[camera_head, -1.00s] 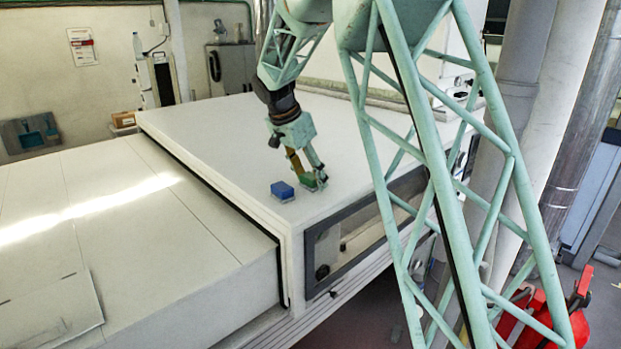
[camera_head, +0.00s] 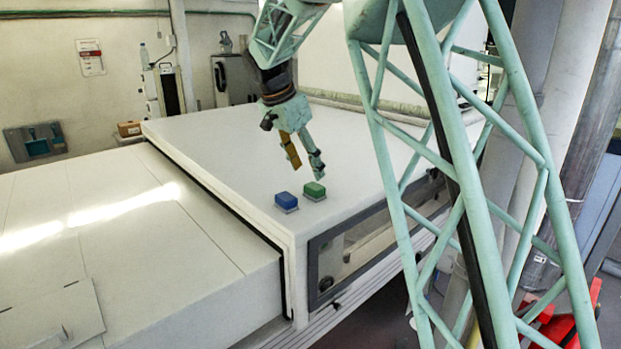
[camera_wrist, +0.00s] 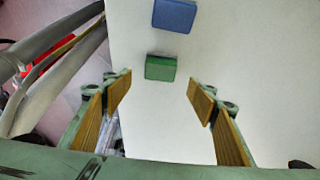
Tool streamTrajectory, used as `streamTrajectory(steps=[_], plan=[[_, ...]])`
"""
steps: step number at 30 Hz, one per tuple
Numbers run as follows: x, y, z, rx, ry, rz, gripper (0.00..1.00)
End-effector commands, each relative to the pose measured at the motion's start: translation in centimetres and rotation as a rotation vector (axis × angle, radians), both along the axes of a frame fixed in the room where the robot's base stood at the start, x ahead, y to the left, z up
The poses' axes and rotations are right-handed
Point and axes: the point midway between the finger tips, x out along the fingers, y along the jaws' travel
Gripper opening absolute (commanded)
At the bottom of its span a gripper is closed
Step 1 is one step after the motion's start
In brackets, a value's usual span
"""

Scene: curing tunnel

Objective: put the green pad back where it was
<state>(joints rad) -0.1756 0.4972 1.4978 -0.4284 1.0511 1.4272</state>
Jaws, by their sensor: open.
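The green pad (camera_head: 314,190) rests on the white top of the tunnel housing, near its front edge, on what looks like a thin light base. A blue pad (camera_head: 286,200) sits just left of it, a small gap between them. My gripper (camera_head: 304,160) is open and empty, above and behind the green pad and apart from it. In the wrist view the green pad (camera_wrist: 160,68) lies ahead of the spread fingers (camera_wrist: 160,95), roughly centred between them, with the blue pad (camera_wrist: 175,15) beyond it.
The white housing top (camera_head: 220,150) is bare around and behind the pads. A lower white surface (camera_head: 120,240) lies to the left. A brown box (camera_head: 129,128) stands at the back left. My lattice structure hides part of the right side.

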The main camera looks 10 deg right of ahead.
Motion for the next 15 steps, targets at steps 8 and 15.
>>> streamTrajectory(steps=[8, 15], plan=[[-0.5, 0.9, 2.6, 0.0, -0.002, 0.001, 0.53], [-0.6, 1.1, 3.2, 0.0, 0.0, 0.0, 0.53]])
